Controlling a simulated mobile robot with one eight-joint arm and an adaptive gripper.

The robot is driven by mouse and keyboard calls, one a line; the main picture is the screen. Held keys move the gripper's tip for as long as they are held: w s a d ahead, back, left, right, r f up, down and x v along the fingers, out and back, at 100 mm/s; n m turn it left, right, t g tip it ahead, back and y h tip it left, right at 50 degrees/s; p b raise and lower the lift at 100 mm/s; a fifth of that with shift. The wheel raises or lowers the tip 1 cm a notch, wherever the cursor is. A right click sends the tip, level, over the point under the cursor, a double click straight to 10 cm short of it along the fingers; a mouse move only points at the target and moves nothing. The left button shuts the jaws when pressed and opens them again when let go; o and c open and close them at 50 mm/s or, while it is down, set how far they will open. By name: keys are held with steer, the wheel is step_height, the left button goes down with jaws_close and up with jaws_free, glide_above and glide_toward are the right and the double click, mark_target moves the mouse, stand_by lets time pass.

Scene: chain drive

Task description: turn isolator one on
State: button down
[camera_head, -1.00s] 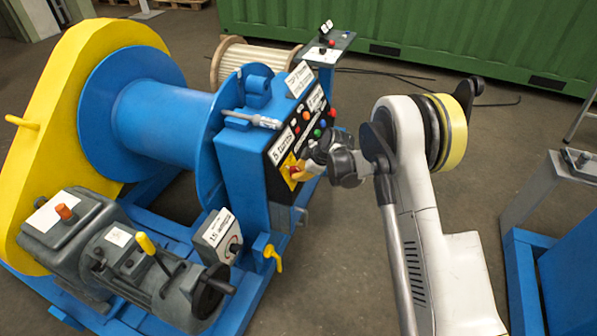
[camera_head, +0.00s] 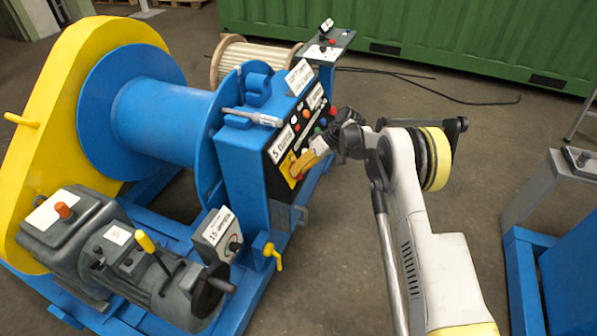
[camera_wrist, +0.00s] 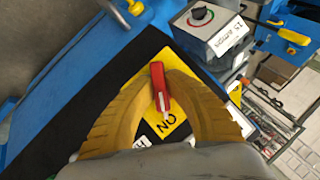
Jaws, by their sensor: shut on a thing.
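The isolator has a red handle (camera_wrist: 160,88) on a yellow plate (camera_wrist: 185,60), set in the black front of the blue cabinet. In the wrist view the yellow fingers of my gripper (camera_wrist: 160,70) curve in from both sides, and their tips are closed on the red handle. The handle lies lengthwise in the picture, its lower end near the plate's ON lettering. In the head view my gripper (camera_head: 298,172) reaches the yellow plate (camera_head: 288,171) from the right, and its fingers mostly hide the handle.
Coloured buttons and lamps (camera_head: 318,130) sit on the panel close beyond my gripper. A grey box with a dark knob (camera_head: 217,236) and a yellow-handled valve (camera_head: 273,257) stand nearer. A blue drum (camera_head: 150,120) is left. Open floor lies right of the cabinet.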

steer(key=shift+m+g+y, duration=0.4)
steer(key=shift+m+g, duration=0.1)
steer(key=shift+m, duration=0.4)
steer(key=c, duration=1.4)
jaws_free()
steer(key=shift+a, duration=0.1)
steer(key=shift+v, duration=6)
